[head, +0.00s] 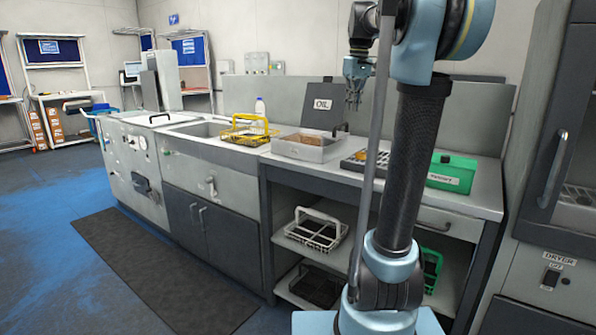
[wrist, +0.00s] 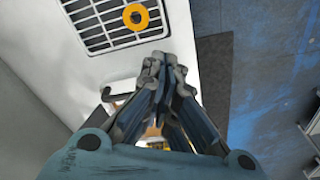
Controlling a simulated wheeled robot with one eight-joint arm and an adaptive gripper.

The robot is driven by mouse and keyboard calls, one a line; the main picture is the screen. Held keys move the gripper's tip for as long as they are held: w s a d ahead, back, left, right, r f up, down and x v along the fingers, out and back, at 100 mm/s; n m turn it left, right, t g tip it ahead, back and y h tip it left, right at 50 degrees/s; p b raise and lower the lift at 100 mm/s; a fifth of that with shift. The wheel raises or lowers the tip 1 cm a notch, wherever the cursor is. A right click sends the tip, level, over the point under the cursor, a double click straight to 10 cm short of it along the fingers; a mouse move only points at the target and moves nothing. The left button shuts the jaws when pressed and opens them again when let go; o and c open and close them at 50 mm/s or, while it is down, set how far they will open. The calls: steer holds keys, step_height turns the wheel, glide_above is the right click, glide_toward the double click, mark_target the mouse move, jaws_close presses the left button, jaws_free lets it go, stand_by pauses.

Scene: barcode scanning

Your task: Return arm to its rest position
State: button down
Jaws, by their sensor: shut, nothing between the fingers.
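My arm (head: 412,155) stands upright at the right of centre in the head view, its upper part bent over at the top. My gripper (head: 354,97) hangs with its fingers down, in front of the back panel and to the right of the OIL lid in the picture. In the wrist view my gripper (wrist: 163,65) has its fingertips together with nothing between them. It appears clear of the surfaces around it.
The worktop holds an open grey box with an OIL lid (head: 321,105), a yellow wire basket (head: 249,131) and a green case (head: 452,172). White (head: 313,232) and dark baskets are on shelves below. A dryer (head: 550,170) stands right. Blue floor with a dark mat (head: 150,270) is open.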

steer(key=s+f+m, duration=0.2)
steer(key=s+f, duration=1.4)
steer(key=f, duration=0.2)
steer(key=s+a+f+m, duration=0.1)
steer(key=s+f+m, duration=0.2)
steer(key=s+f, duration=1.2)
step_height(320, 180, down, 4)
steer(key=shift+s+r+t+h, duration=0.25)
steer(key=shift+s+t+h, duration=0.05)
steer(key=shift+s+t, duration=0.1)
steer(key=shift+w, duration=0.1)
steer(key=shift+w+f, duration=0.2)
steer(key=shift+w, duration=0.25)
